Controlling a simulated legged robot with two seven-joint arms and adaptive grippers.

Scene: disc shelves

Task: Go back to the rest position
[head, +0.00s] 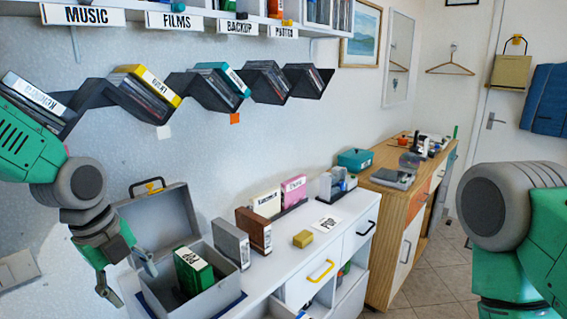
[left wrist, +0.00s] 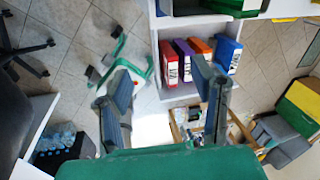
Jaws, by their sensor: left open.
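My left gripper (head: 128,277) hangs at the lower left in the head view, in front of the grey open case and apart from the wall. Its two fingers are spread with nothing between them. In the left wrist view the gripper (left wrist: 163,78) also shows open and empty, with the floor and a low shelf of binders beyond it. My right arm comes in at the right edge of the head view, but its gripper is out of the picture.
A grey case (head: 205,297) holding a green box (head: 194,270) stands close beside my left gripper. A zigzag wall shelf (head: 147,97) with discs hangs above. A white cabinet (head: 335,240) and a wooden cabinet (head: 395,200) line the wall. Floor (head: 430,270) shows at right.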

